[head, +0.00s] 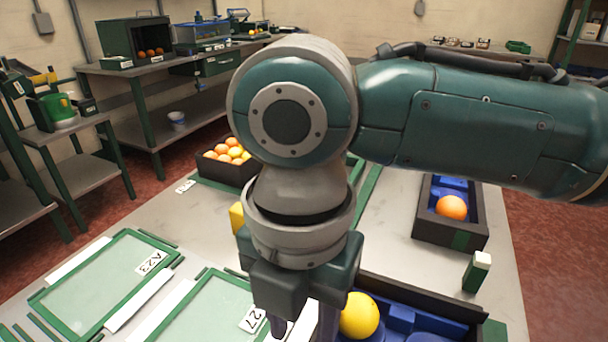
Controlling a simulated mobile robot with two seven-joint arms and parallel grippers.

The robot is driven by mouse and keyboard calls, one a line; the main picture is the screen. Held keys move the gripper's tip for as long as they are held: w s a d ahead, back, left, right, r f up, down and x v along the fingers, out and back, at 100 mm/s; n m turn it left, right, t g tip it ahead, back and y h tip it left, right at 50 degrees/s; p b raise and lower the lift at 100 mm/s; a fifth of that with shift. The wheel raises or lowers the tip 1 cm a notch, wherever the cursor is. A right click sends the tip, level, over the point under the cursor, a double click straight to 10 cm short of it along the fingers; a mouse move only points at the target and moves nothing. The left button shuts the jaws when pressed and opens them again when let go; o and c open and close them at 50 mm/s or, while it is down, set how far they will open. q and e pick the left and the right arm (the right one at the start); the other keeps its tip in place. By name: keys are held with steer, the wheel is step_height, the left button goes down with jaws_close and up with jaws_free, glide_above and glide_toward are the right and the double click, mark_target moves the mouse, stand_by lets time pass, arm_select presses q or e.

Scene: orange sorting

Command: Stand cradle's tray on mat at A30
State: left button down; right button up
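My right gripper (303,322) comes down from the arm at the right, over the front of the table. Its two fingers stand apart with pale surface between them; their tips are cut off by the lower edge. Just right of it is a black tray (440,303) with blue inserts and a yellow ball (359,315); its left part is hidden. Another black tray (421,222) with a blue insert and an orange stands farther back right. Green-framed mats marked A23 (100,285) and 27 (205,312) lie bare at left. No A30 label is readable. My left gripper is out of view.
A black box of oranges (207,168) stands at the back of the table, partly behind my arm. A green block with a white top (477,272) stands at right. A yellow block (237,217) shows beside my wrist. Benches line the back wall.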

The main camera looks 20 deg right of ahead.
steer(key=f, duration=0.4)
steer(key=f+b, duration=0.1)
steer(key=f, duration=0.1)
steer(key=shift+s+a+f, duration=0.2)
steer(key=shift+s+f, duration=0.05)
steer(key=shift+f, duration=0.15)
jaws_close()
steer(key=shift+r, duration=0.1)
stand_by(0.9)
